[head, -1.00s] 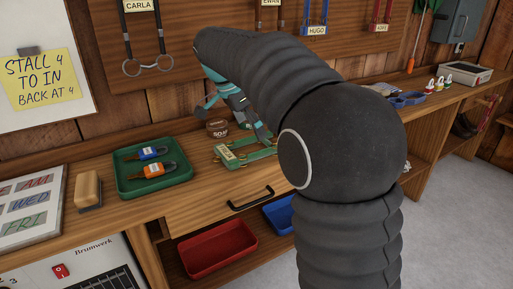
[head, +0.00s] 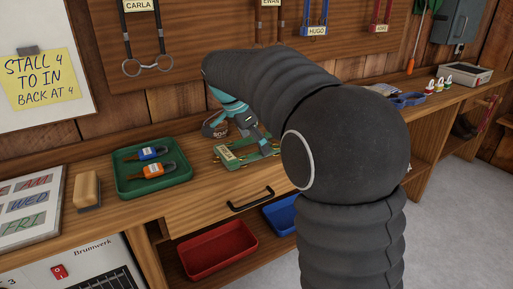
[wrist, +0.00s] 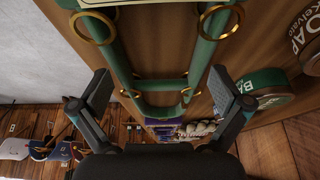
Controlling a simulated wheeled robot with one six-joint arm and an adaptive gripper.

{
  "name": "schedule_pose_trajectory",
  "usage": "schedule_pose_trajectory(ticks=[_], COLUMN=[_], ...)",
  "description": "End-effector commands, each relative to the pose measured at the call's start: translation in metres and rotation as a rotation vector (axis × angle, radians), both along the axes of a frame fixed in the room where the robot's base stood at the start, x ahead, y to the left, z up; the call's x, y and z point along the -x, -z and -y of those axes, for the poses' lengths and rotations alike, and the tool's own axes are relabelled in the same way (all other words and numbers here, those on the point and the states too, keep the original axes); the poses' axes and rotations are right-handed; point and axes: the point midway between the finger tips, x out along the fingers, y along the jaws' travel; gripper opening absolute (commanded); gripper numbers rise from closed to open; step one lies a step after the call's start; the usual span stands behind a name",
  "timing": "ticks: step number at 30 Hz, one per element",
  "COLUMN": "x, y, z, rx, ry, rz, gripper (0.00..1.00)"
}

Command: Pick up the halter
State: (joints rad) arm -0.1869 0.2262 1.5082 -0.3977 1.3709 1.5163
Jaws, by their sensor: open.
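The halter (head: 238,155) is green with brass rings and a pale name tag. It lies on the wooden bench behind the drawer front, partly hidden by my arm in the head view. In the wrist view its straps (wrist: 204,48) run up from a closed loop, with rings at the upper part. My gripper (head: 254,134) is just above the halter, pointing down at it. In the wrist view my gripper (wrist: 162,92) is open, with one finger on each side of the halter's narrow end and nothing held.
A soap tin (head: 214,131) and a green-sided tin (wrist: 265,90) stand close beside the halter. A green tray (head: 178,181) with blue and orange clippers is to the left, beside a brush (head: 87,188). Blue (head: 279,216) and red bins (head: 216,251) sit below.

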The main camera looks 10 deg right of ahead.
Motion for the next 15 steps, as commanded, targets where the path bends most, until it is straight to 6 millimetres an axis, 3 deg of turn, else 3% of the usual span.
schedule_pose_trajectory(ticks=[14, 15], x=[0.0, 0.0], y=[0.0029, 0.0028], z=[0.0, 0.0], rx=[0.0, 0.0], ry=[0.0, 0.0], rz=[0.0, 0.0], gripper=[1.0, 0.9])
